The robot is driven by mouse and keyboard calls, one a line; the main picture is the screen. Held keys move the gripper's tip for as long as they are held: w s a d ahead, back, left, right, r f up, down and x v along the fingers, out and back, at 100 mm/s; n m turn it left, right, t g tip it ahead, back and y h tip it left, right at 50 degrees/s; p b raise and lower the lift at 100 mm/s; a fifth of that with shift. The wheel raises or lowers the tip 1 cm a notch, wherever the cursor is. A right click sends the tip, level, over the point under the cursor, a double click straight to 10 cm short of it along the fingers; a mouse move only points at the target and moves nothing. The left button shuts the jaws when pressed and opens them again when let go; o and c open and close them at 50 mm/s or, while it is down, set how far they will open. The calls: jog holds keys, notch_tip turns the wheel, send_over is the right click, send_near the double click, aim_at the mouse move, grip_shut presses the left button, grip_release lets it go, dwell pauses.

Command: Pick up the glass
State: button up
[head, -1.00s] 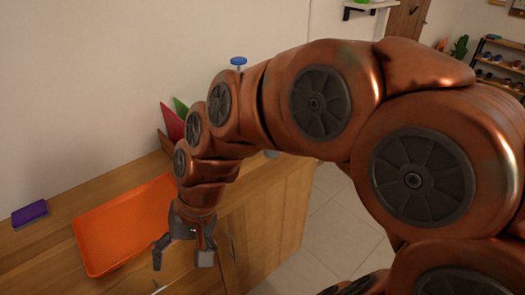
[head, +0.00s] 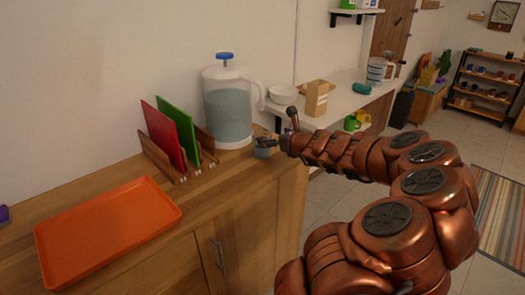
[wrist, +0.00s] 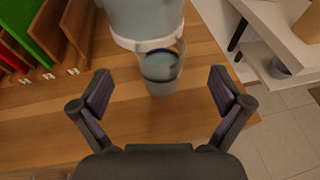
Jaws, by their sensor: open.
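The glass (head: 262,151) is a small, see-through, bluish cup on the wooden counter, just right of the base of the clear dispenser (head: 228,108). In the wrist view the glass (wrist: 160,84) shows upright near the middle, in front of the dispenser (wrist: 143,18). My gripper (head: 277,130) is at the glass's right side in the head view and partly covers it. In the wrist view my gripper (wrist: 161,88) is open, with one finger on each side of the glass and a gap to both. I cannot tell how deep the glass sits between them.
A red board (head: 166,132) and a green board (head: 178,125) stand in a wooden rack left of the dispenser. An orange tray (head: 100,225) lies on the counter (head: 205,207). A white shelf (head: 320,112) holds a bowl, a box and green and yellow mugs.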

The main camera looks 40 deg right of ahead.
aim_at(258, 132)
jog(key=shift+x, duration=3.9)
jog(key=c, duration=1.7)
jog(key=shift+o, duration=0.2)
jog(key=a+v, duration=0.1)
jog(key=v, duration=1.5)
jog(key=shift+a, duration=0.35)
